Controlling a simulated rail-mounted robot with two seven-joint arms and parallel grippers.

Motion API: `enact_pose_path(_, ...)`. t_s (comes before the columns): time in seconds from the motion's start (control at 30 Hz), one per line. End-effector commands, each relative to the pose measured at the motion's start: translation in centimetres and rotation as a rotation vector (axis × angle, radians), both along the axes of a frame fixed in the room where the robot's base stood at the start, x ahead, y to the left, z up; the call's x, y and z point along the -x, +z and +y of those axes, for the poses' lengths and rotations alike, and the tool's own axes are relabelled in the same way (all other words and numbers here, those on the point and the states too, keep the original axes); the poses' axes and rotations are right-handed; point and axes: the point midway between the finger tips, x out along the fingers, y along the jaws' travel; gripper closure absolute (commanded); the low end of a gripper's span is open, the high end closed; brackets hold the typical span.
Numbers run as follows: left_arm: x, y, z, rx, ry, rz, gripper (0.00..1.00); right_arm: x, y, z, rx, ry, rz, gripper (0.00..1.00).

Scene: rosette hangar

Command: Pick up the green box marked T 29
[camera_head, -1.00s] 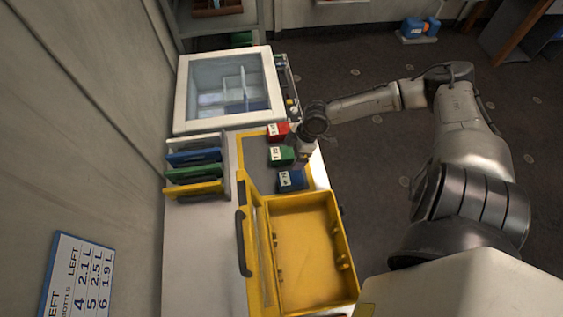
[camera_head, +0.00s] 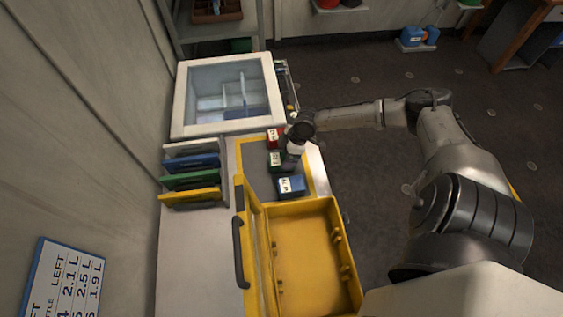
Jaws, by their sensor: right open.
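The green box (camera_head: 274,157) with a white label lies on the dark mat (camera_head: 258,185) on the table, between a red box (camera_head: 273,134) and a blue box (camera_head: 297,188). The label writing is too small to read. My right gripper (camera_head: 288,163) is open and sits low at the right end of the green box, covering part of it. I cannot tell whether its fingers are around the box or touch it. My left gripper is not in view.
A yellow open case (camera_head: 352,272) stands in front of the mat, its lid raised on the left. A rack of coloured panels (camera_head: 192,181) stands left of the mat, and a white-framed glass-topped case (camera_head: 180,105) behind. Bare table (camera_head: 195,250) lies at the front left.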

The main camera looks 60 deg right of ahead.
Motion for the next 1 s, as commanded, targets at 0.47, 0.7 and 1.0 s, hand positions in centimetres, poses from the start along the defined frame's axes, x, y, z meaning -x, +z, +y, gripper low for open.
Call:
enact_pose_path(0.47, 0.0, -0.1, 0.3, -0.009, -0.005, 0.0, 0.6, -1.5, -4.4, 1.5, -0.001, -0.001, -0.001, 0.06)
enact_pose_path(0.7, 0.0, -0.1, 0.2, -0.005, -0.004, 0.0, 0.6, -1.6, -4.8, 1.6, 0.001, 0.001, 0.001, 0.06)
enact_pose_path(1.0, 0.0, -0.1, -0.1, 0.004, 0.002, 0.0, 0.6, -1.5, -4.8, 1.5, 0.001, 0.0, 0.001, 0.06)
